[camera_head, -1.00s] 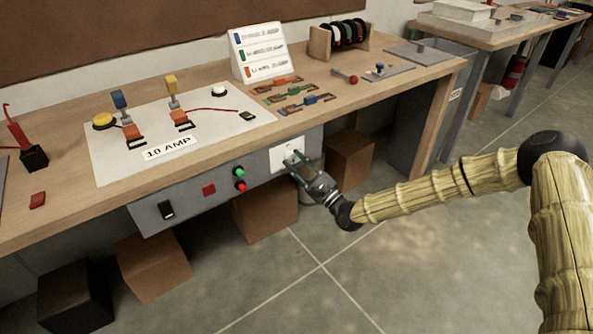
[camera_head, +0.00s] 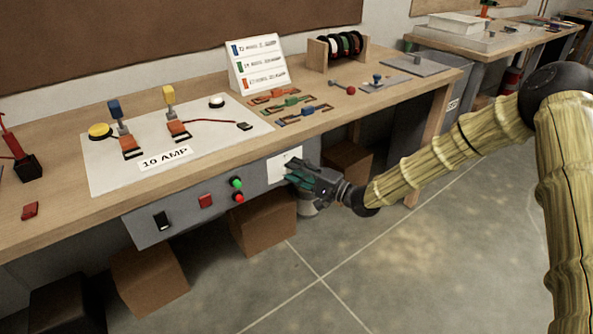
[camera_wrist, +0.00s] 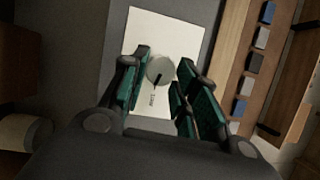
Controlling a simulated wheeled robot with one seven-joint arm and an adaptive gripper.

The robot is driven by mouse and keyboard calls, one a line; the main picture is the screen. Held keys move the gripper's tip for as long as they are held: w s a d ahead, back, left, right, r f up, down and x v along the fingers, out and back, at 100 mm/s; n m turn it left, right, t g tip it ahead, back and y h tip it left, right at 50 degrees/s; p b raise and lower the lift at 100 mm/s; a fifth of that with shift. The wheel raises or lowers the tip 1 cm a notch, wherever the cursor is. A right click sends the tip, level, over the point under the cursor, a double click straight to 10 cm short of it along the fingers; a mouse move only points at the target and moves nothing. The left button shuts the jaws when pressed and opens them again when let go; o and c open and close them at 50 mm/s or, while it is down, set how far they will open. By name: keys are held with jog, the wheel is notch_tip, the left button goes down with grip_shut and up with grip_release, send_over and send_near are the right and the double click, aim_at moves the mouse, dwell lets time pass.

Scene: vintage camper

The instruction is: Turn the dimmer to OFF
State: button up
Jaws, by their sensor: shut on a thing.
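The dimmer is a round pale grey knob (camera_wrist: 160,69) with a dark pointer mark, on a white plate (camera_wrist: 166,23). In the wrist view the pointer mark points toward my palm and slightly left, close to a small label that I cannot read. My gripper (camera_wrist: 163,72) has its green-padded fingers on either side of the knob and is shut on it.
The grey panel (camera_head: 185,213) also carries a black rocker switch (camera_head: 162,221), a red square (camera_head: 205,201), a green light (camera_head: 236,182) and a red light (camera_head: 239,197). The wooden bench top (camera_head: 60,215) is above. Cardboard boxes (camera_head: 262,226) stand below. The floor at right is open.

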jog(key=n+h, duration=0.2)
jog(key=n, duration=0.3)
jog(key=n+h, duration=0.3)
jog(key=n, duration=0.2)
jog(key=r+n+t+h, duration=0.1)
jog(key=n+h, duration=0.2)
jog(key=n, duration=0.3)
jog(key=shift+s+a+r, duration=0.1)
jog(key=shift+s+a, duration=0.25)
jog(key=shift+a, duration=0.05)
dwell(0.5)
jog(key=o, duration=1)
jog(key=v, duration=1.2)
jog(key=shift+s+a, duration=0.1)
jog(key=shift+a, duration=0.05)
